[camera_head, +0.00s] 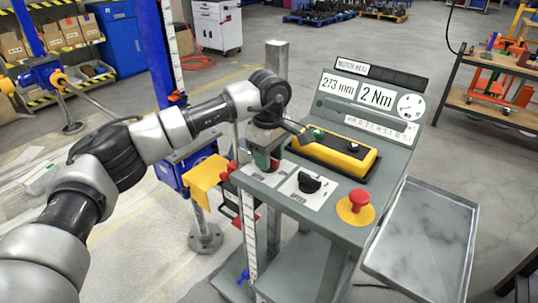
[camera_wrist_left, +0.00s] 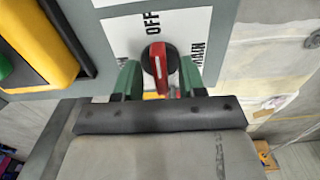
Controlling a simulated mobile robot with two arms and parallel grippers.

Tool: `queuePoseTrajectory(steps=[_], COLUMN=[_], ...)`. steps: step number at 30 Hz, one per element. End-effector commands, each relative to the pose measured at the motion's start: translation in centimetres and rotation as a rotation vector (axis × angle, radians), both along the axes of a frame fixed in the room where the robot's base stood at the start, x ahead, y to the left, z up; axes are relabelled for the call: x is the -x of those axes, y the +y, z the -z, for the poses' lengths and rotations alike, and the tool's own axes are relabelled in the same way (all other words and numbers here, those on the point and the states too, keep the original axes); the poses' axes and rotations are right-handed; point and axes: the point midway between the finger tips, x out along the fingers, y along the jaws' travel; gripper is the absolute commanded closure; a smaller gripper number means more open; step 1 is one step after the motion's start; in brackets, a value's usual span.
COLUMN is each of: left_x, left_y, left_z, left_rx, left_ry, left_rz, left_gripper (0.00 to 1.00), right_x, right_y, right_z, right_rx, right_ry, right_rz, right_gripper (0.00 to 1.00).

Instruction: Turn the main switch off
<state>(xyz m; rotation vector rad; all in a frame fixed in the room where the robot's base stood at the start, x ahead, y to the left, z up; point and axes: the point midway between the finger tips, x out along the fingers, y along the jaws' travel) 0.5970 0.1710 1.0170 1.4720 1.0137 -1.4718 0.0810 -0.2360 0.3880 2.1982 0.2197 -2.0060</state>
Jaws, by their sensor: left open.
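The main switch is a round black base with a red handle (camera_wrist_left: 160,72) on a white plate (camera_wrist_left: 190,30). The wrist view shows "OFF" above it and part of "MAIN" at right. The handle lies roughly up and down in that picture, its upper end towards "OFF". My left gripper (camera_wrist_left: 160,78) is open, one green finger on each side of the handle. Whether they touch it I cannot tell. My right gripper is not in view.
Close by on the grey console (camera_head: 330,217) are a black rotary knob (camera_head: 310,182), a red mushroom button (camera_head: 359,201) and a yellow button box (camera_head: 335,152). A display board (camera_head: 370,95) reads 273 mm and 2 Nm. An empty metal tray (camera_head: 425,235) is at right.

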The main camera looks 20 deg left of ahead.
Motion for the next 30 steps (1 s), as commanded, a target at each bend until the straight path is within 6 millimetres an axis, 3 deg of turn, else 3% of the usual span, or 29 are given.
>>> queuePoseTrajectory(steps=[5, 18, 30], left_x=[-0.1, -0.1, 0.0], left_y=[0.0, 0.0, 0.0], left_z=[-1.6, -9.7, -10.8], left_rx=[0.000, 0.001, 0.000], left_ry=[-0.004, -0.003, -0.001], left_rz=[-0.001, 0.001, 0.000], left_gripper=[0.60, 0.60, 0.60], right_x=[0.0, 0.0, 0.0], right_y=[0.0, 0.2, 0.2], right_z=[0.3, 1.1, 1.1], right_rx=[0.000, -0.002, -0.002], right_ry=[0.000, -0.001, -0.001], right_rz=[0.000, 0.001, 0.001], right_gripper=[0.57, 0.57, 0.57])
